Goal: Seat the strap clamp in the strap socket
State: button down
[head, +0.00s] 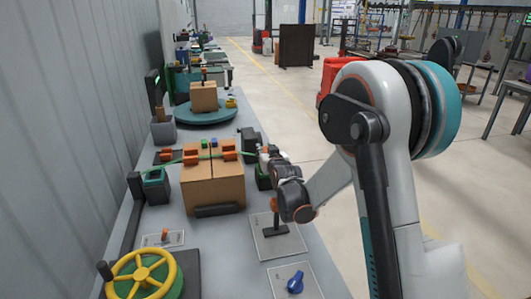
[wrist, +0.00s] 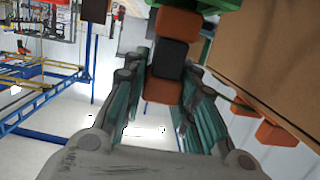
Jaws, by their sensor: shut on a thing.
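My gripper (head: 268,155) is shut on the strap clamp, an orange and black block (wrist: 171,58), at the right side of the cardboard boxes (head: 213,187). The clamp stands between the teal-padded fingers in the wrist view. The green strap (head: 205,156) runs across the box tops through orange corner pieces (head: 191,157) towards my gripper. Its left end reaches a dark block with a green top (head: 155,186). A dark block (head: 263,178) sits just below my gripper, right of the boxes. I cannot tell whether it is the strap socket, or whether the clamp touches it.
A yellow handwheel (head: 145,275) is at the near left. A plate with a dark lever (head: 277,236) and a blue knob (head: 295,283) lie at the near right. A turntable (head: 206,113) with a box is behind. The grey wall borders the bench's left.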

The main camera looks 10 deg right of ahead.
jog(key=shift+f+b, duration=0.7)
jog(key=shift+f, duration=0.45)
dwell(0.5)
jog(key=c, duration=1.2)
grip_release()
jog(key=shift+s, duration=0.1)
jog(key=s+r+g, duration=0.2)
jog(key=s+r, duration=0.2)
jog(key=s, duration=0.9)
jog(key=s+r+g, duration=0.2)
jog(key=s+r, duration=0.1)
jog(key=s, duration=1)
jog(key=s+f+g, duration=0.1)
jog(key=s, duration=0.6)
jog(key=s+g, duration=0.2)
jog(key=s, duration=0.5)
jog(key=s+f+g, duration=0.1)
jog(key=s, duration=0.6)
jog(key=shift+s+f+g, duration=0.2)
jog(key=shift+f+g, duration=0.15)
jog(key=shift+g, duration=0.05)
